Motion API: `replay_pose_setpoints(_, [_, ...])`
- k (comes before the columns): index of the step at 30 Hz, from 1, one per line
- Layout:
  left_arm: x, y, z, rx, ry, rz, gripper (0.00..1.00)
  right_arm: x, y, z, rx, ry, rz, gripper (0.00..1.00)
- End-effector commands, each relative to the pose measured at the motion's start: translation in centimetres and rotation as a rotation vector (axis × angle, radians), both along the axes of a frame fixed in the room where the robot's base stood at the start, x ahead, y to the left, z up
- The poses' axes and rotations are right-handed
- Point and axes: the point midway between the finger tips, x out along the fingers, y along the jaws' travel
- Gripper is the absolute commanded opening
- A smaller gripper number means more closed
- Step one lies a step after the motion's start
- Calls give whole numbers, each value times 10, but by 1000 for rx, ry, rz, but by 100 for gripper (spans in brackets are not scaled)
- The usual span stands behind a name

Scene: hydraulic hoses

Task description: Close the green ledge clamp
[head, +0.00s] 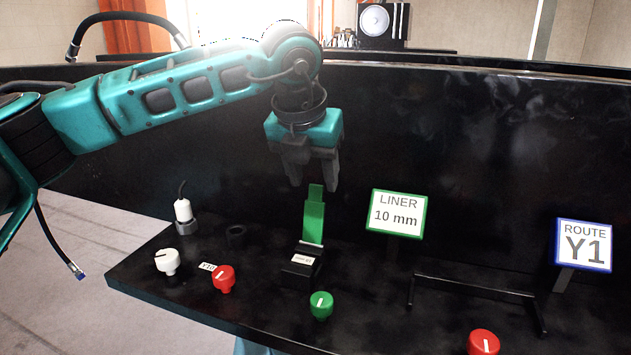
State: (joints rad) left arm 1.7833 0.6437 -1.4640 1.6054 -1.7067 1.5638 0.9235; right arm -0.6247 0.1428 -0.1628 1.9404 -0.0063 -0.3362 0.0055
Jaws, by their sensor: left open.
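The green ledge clamp (314,219) stands on the black ledge in the middle of the head view. Its green lever points up from a small black base (302,264). My left gripper (312,186) points down just above the top of the lever. Whether a finger touches the lever tip cannot be told. My right gripper does not show.
On the black ledge (400,322) stand a green knob (321,305), red knobs (223,278) (483,342), a white knob (167,261) and a white bottle-like part (183,210). A LINER 10 mm sign (397,214), a ROUTE Y1 sign (583,246) and a black bar frame (470,284) stand to the right.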

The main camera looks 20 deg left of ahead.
Motion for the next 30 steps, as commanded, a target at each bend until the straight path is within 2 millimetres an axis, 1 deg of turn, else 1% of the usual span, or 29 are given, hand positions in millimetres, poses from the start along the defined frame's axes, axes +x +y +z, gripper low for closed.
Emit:
replay_pose_setpoints(1, [3, 0, -7, 1, 3, 0, 51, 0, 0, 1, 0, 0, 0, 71])
replay_pose_setpoints(6, [9, 0, -21, 0, 1, -1, 51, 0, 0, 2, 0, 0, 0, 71])
replay_pose_setpoints(16, [10, -1, -24, -1, 0, -1, 51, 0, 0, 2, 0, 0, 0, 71])
replay_pose_setpoints(17, [10, -1, -24, -1, 0, -1, 49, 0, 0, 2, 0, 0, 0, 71])
replay_pose_setpoints(30, [10, -1, -24, 0, 0, -1, 7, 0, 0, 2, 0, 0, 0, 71])
